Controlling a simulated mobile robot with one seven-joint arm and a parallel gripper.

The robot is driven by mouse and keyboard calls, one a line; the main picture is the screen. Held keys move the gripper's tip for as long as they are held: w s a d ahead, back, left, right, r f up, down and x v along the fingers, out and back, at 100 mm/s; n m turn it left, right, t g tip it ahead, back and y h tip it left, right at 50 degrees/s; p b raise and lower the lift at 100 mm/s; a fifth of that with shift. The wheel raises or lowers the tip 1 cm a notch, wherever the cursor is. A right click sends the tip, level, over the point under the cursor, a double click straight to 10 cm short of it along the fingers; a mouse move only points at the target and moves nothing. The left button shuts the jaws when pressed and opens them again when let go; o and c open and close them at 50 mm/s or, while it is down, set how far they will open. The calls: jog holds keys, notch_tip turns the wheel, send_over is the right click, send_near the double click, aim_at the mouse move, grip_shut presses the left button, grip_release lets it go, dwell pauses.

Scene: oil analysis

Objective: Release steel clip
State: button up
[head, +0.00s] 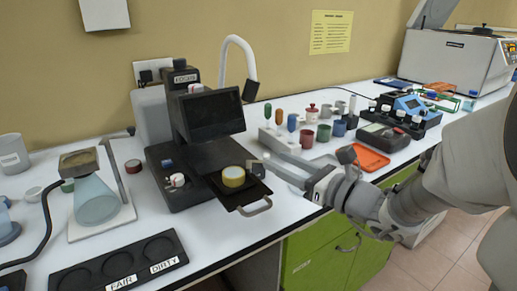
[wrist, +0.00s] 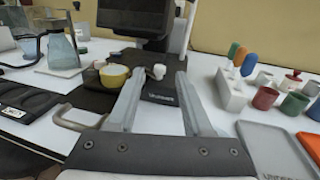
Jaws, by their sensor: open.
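My gripper (head: 262,162) is at the right side of the black analyser (head: 212,118), by its pulled-out black tray (head: 250,190). In the wrist view my gripper (wrist: 161,74) has its two grey fingers spread apart, with nothing visibly held between them. A yellow-rimmed round cup (head: 233,177) sits on the tray, left of the fingers; it also shows in the wrist view (wrist: 115,75). A small pale piece (head: 253,166) lies by the fingertips. I cannot tell whether it is the steel clip, and I cannot make out a clip elsewhere.
A metal loop handle (head: 256,207) juts from the tray's front. A flask (head: 95,195) and a black FAIR/DIRTY holder (head: 120,268) stand left. A pale block (wrist: 228,92) with coloured-handled tools, several small cups and an orange tray (head: 368,158) are right. Some white counter is bare.

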aim_at(258, 161)
jog(key=b+x, duration=0.1)
jog(key=x, duration=0.7)
jog(key=shift+d, duration=0.1)
jog(key=shift+c, duration=0.2)
grip_shut()
